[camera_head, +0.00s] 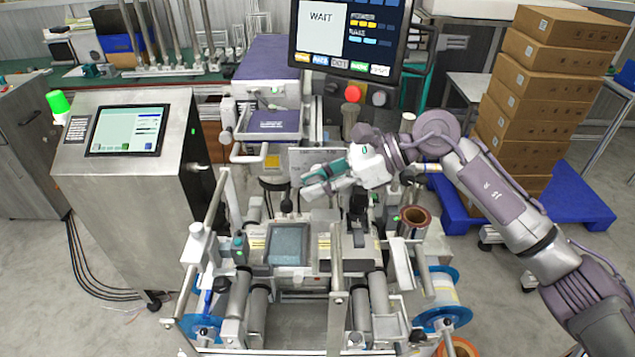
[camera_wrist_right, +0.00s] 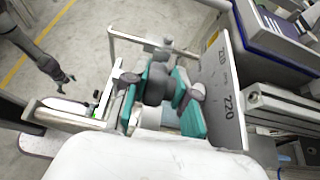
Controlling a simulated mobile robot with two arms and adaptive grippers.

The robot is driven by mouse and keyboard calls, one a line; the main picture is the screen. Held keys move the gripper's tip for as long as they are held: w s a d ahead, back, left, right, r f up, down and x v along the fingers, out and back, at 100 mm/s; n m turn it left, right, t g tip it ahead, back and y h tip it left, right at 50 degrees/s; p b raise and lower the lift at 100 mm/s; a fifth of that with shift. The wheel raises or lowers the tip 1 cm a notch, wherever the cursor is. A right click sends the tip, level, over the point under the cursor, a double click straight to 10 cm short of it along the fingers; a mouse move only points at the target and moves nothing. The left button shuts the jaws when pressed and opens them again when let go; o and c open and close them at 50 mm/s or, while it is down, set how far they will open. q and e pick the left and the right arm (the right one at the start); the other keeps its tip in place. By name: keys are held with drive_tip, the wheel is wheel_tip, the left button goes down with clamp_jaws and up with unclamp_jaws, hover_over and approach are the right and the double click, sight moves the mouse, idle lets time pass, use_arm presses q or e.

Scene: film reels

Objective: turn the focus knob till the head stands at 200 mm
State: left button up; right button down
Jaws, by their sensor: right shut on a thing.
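My right gripper (camera_head: 325,180) reaches in from the right over the middle of the machine. In the wrist view its teal-padded fingers (camera_wrist_right: 162,108) are shut on a dark grey knob (camera_wrist_right: 158,84), which sits between them. A grey scale plate (camera_wrist_right: 226,95) stands just right of the fingers, with 220 readable on it. Its other marks are hard to read and no pointer shows clearly, so the head's setting cannot be told. In the head view the gripper hides the knob. A grey arm with a small gripper (camera_wrist_right: 62,76), seemingly my left, shows far off in the wrist view.
A monitor (camera_head: 350,35) reading WAIT hangs above the machine, with a red button (camera_head: 352,93) below it. A steel cabinet with a screen (camera_head: 128,130) stands left. Stacked cartons (camera_head: 545,90) stand right on a blue pallet (camera_head: 585,195). Metal posts and rollers surround the gripper closely.

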drive_tip(key=shift+s+a+r+h, duration=0.1)
drive_tip(key=shift+s+a+h, duration=0.05)
drive_tip(key=shift+h, duration=0.45)
drive_tip(key=shift+r, duration=0.15)
drive_tip(key=c, duration=1.3)
unclamp_jaws()
drive_tip(key=shift+o, duration=0.9)
drive_tip(key=shift+s+r, duration=0.1)
drive_tip(key=shift+s, duration=0.2)
drive_tip(key=shift+w, duration=0.25)
drive_tip(key=v, duration=1.2)
